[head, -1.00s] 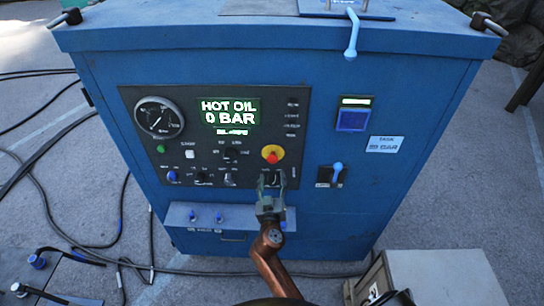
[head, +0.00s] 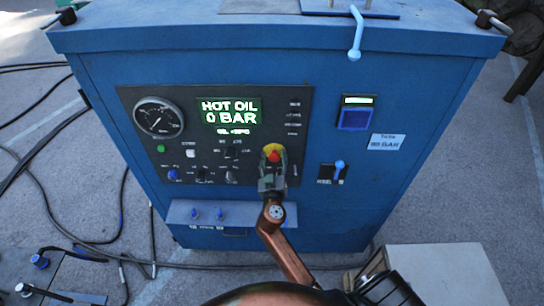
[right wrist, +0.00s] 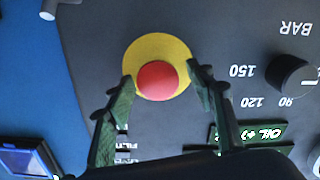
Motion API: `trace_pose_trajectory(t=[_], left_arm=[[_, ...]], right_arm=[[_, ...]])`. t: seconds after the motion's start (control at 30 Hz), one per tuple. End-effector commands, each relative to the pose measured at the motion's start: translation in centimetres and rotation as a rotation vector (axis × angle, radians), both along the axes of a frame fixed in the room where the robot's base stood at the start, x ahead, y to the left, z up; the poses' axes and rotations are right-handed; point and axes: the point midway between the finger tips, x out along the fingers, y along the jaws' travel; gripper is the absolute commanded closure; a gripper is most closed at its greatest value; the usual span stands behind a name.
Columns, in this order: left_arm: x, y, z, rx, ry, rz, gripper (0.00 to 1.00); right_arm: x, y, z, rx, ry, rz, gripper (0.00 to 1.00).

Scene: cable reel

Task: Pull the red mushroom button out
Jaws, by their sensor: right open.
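The red mushroom button (head: 273,155) sits on a yellow round plate on the black control panel of the blue cabinet. My right gripper (head: 273,165) is at the button, just in front of the panel. In the right wrist view its two green fingers (right wrist: 162,92) are apart, one on each side of the button, with the tips over the edges of the yellow plate. I cannot tell whether they touch it. My left gripper does not show.
The panel carries a pressure gauge (head: 158,117), a lit display (head: 231,111) reading HOT OIL 0 BAR, and several knobs. A blue lever (head: 339,170) is to the right. A small shelf (head: 230,214) juts out below the panel. Cables lie on the floor at left.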

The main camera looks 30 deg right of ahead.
Motion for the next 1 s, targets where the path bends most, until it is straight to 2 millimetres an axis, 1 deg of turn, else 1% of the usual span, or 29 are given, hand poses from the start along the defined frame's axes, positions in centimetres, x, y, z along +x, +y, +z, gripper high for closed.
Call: trace_pose_trajectory(t=[0.03, 0.1, 0.23, 0.37, 0.6, 0.73, 0.77, 1.0], left_arm=[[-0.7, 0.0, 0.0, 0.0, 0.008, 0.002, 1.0], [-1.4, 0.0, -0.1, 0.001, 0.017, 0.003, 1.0], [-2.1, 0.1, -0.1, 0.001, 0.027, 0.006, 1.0], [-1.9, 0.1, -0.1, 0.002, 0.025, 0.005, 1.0], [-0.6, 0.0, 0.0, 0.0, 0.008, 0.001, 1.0], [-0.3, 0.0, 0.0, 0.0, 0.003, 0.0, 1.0], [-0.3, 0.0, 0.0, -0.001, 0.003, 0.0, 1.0], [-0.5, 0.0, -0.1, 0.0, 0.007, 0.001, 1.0]], right_arm=[[0.0, 0.0, 0.0, 0.0, 0.0, -0.001, 0.5], [0.0, -0.1, 0.0, 0.0, 0.0, -0.001, 0.55], [0.0, 0.0, 0.0, -0.001, 0.001, 0.0, 0.64], [0.0, 0.1, 0.0, -0.001, 0.001, 0.001, 0.73], [0.1, 0.2, 0.0, -0.001, 0.0, 0.003, 0.9], [0.1, 0.2, 0.0, -0.001, 0.0, 0.003, 0.99], [0.1, 0.2, 0.0, -0.001, 0.0, 0.003, 1.0], [0.1, 0.2, 0.0, -0.001, -0.001, 0.003, 1.0]])
